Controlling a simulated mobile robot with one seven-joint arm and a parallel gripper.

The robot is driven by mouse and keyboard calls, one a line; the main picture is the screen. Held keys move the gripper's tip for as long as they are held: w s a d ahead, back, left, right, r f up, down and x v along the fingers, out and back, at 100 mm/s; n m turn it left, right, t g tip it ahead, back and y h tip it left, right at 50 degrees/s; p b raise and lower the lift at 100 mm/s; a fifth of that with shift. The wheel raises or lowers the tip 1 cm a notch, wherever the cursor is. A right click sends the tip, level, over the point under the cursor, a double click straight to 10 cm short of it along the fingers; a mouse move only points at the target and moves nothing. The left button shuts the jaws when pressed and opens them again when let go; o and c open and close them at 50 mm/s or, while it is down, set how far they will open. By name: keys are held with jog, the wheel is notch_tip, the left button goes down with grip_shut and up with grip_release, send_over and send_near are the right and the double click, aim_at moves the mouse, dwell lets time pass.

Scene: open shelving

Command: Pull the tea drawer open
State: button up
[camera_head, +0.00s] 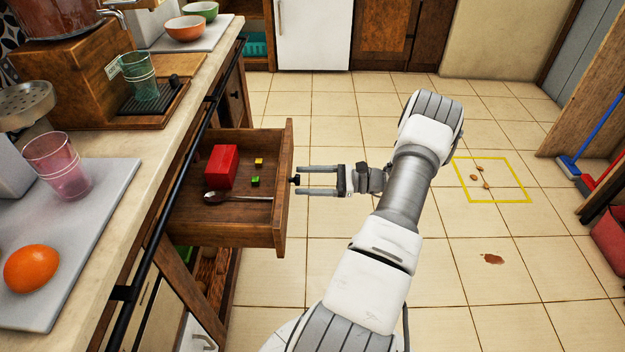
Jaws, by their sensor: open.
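The wooden tea drawer (262,236) stands pulled out from the counter on the left. Inside it lie a red box (221,166), a small yellow cube (259,161), a small green cube (255,181) and a spoon (235,198). A small dark knob (294,180) sits on the drawer's front face. My gripper (298,180) is open and level, pointing left, with its two fingers at the knob, one on each side of it. I cannot tell whether either finger touches the knob.
The counter (145,185) on the left holds a grey board (100,215) with an orange (31,268) and a pink glass (57,165). A black rail (178,175) runs along its edge. Tiled floor is open around my arm. A yellow floor outline (492,202) lies right.

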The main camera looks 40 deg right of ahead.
jog(key=p+v, duration=0.1)
jog(key=v, duration=1.6)
jog(key=shift+s+p, duration=0.2)
jog(key=shift+p, duration=0.1)
jog(key=shift+d+r, duration=0.1)
jog(key=shift+d, duration=0.05)
